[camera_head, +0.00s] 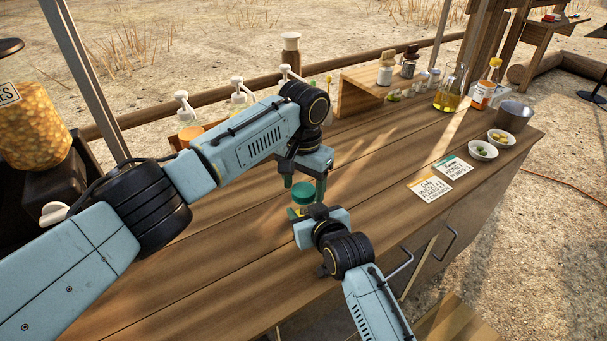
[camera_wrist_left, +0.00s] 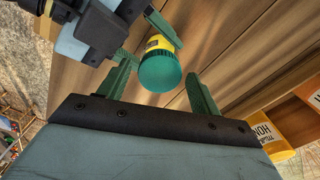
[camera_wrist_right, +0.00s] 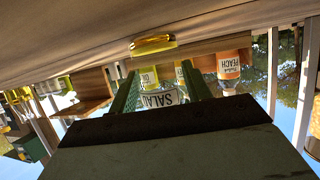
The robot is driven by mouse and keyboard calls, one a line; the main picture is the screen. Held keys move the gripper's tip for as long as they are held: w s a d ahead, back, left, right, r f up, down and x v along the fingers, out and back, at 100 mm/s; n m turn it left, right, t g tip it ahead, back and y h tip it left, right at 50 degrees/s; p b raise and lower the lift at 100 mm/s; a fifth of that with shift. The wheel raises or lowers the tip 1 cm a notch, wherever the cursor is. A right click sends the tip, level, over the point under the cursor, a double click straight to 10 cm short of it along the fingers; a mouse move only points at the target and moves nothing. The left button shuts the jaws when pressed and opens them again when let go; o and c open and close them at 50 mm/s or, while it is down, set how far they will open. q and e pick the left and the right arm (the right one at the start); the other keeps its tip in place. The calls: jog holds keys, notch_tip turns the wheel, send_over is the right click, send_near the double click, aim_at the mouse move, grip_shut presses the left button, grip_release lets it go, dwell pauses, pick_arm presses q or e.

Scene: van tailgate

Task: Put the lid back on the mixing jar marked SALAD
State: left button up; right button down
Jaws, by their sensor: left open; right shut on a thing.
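The SALAD jar stands on the wooden counter, and its label (camera_wrist_right: 160,98) shows upside down in the right wrist view. A yellow layer (camera_wrist_right: 153,43) shows at its base. A green lid (camera_head: 302,190) sits on top of the jar; it also shows in the left wrist view (camera_wrist_left: 160,73). I cannot tell how tightly it is seated. My right gripper (camera_wrist_right: 160,82) is shut on the jar's body from the side. My left gripper (camera_head: 304,184) points down over the lid, open, with a finger on either side and apart from it. The jar's body is mostly hidden in the head view.
Pump bottles (camera_head: 240,97) line the back edge. A wooden shelf (camera_head: 357,92) with small jars, an oil flask (camera_head: 450,91) and a metal cup (camera_head: 514,114) stand right. Two cards (camera_head: 430,188) and two bowls (camera_head: 483,151) lie nearer. The front counter is clear.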

pick_arm(q)
jog(key=c, duration=1)
jog(key=o, duration=1.2)
jog(key=shift+c, duration=0.2)
jog(key=shift+r, duration=0.1)
notch_tip(320, 180, up, 12)
pick_arm(e)
jog(key=c, duration=0.6)
grip_release()
